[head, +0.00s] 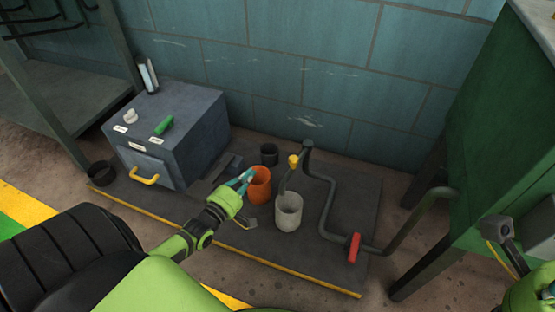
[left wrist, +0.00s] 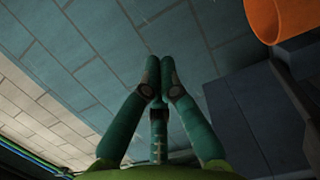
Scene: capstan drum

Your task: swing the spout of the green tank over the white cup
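The green tank (head: 490,130) stands at the right of the head view. Its dark pipe (head: 327,200) runs along the mat to an upright post. From the post's top a short spout (head: 285,178) with a yellow knob (head: 293,161) bends down. The spout's lower end appears behind and slightly left of the white cup (head: 288,213); I cannot tell whether it is over the opening. My left gripper (head: 246,178) is beside the orange cup, left of the spout. In the left wrist view its fingertips (left wrist: 159,75) meet with nothing between them.
An orange cup (head: 260,188) and a black cup (head: 269,154) stand near the spout on the dark mat (head: 220,228). A red valve handle (head: 353,247) sits on the pipe. A grey box (head: 178,125) with a yellow handle stands left. A block wall closes the back.

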